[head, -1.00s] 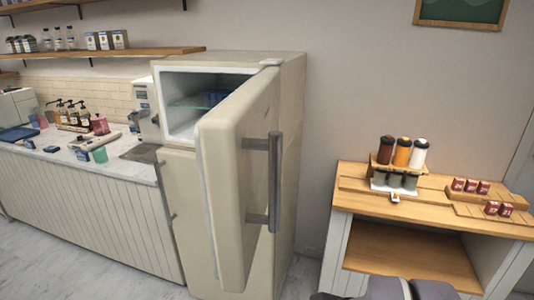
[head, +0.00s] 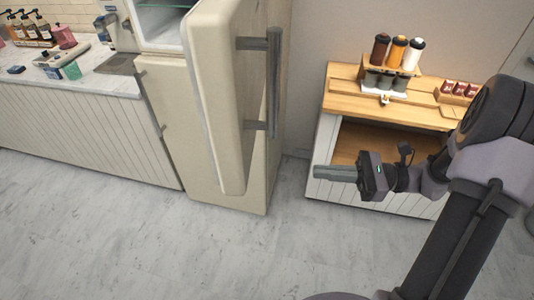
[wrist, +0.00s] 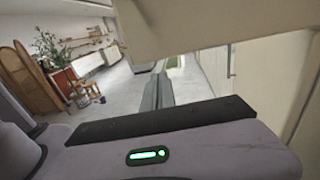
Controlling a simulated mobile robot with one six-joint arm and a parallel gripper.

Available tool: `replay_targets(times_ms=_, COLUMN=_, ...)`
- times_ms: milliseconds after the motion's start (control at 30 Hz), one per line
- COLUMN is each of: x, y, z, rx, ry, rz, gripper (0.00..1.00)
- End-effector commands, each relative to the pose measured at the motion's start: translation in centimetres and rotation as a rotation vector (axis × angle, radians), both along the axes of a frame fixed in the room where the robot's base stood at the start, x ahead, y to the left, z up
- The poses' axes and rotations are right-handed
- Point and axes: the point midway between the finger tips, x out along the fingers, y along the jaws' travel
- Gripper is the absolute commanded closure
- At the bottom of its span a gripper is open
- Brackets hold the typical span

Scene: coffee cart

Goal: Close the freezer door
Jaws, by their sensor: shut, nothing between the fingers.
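The cream freezer door (head: 222,90) stands wide open, swung out toward me, with its grey bar handle (head: 274,85) on the outer face. The freezer compartment (head: 160,22) shows at the top, partly cut off by the frame. My gripper (head: 322,172) is shut and empty, pointing left, to the right of the door and lower than the handle in the picture. In the wrist view, my gripper's fingers (wrist: 153,92) are together. A cream panel (wrist: 200,28), likely the freezer door, fills the top. I cannot tell whether anything touches it.
The lower fridge door (head: 165,125) is shut. A wooden-topped cabinet (head: 340,95) with bottles and small red boxes stands behind my arm. A white counter (head: 80,125) runs to the left. The floor (head: 130,245) in front is clear.

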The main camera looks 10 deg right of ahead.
Motion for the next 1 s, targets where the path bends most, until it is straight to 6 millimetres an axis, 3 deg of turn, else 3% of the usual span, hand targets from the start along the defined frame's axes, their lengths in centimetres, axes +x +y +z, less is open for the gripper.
replay_targets(times_ms=600, x=2.2, y=12.0, z=-0.2, rx=-0.005, ry=-0.001, rz=0.010, gripper=1.00)
replay_targets(times_ms=800, x=2.6, y=13.4, z=-0.1, rx=-0.004, ry=0.000, rz=0.007, gripper=1.00)
replay_targets(times_ms=1000, x=2.6, y=13.5, z=0.0, rx=-0.005, ry=0.000, rz=0.008, gripper=1.00)
